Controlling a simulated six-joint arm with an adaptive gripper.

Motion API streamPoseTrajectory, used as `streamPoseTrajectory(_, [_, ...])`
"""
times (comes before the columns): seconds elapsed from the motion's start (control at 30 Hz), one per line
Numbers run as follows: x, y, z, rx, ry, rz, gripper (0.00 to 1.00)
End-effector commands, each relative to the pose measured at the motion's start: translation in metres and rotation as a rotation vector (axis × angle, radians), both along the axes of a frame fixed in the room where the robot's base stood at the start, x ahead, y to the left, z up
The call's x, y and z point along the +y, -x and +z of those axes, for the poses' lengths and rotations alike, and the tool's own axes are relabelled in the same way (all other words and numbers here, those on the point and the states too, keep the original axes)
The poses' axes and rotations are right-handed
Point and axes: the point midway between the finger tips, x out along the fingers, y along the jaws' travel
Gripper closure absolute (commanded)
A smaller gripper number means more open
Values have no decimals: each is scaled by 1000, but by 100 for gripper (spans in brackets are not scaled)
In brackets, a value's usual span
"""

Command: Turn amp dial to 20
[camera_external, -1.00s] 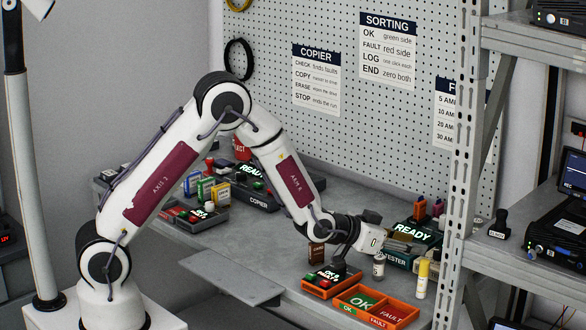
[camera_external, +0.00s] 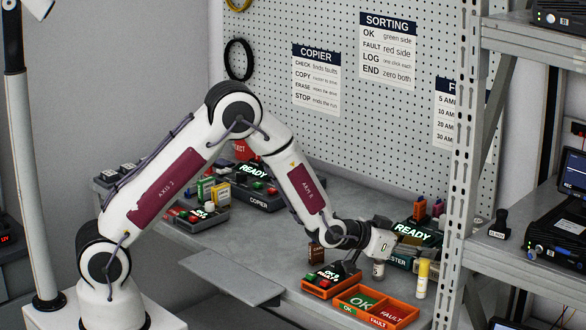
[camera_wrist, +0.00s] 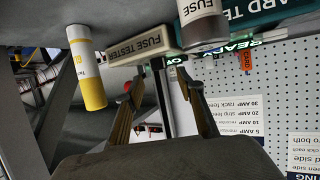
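The fuse tester's label plate (camera_wrist: 152,42) shows just beyond the fingers in that view, which looks tilted or inverted. I cannot make out the amp dial or its setting in either view; the gripper may hide it.
A grey FUSE container (camera_external: 378,269) stands close under my gripper. A yellow and white tube (camera_external: 422,279) stands to the right. The rack upright (camera_external: 462,170) is close on the right.

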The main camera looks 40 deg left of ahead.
Motion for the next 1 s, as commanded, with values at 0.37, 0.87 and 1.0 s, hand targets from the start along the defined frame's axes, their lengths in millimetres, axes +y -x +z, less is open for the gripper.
streamPoseTrajectory(0.37, [-13, -31, -15, 2, -1, 0, 62])
streamPoseTrajectory(0.87, [-19, -45, -21, 2, -1, 0, 62])
streamPoseTrajectory(1.0, [-19, -45, -21, 2, -1, 0, 62])
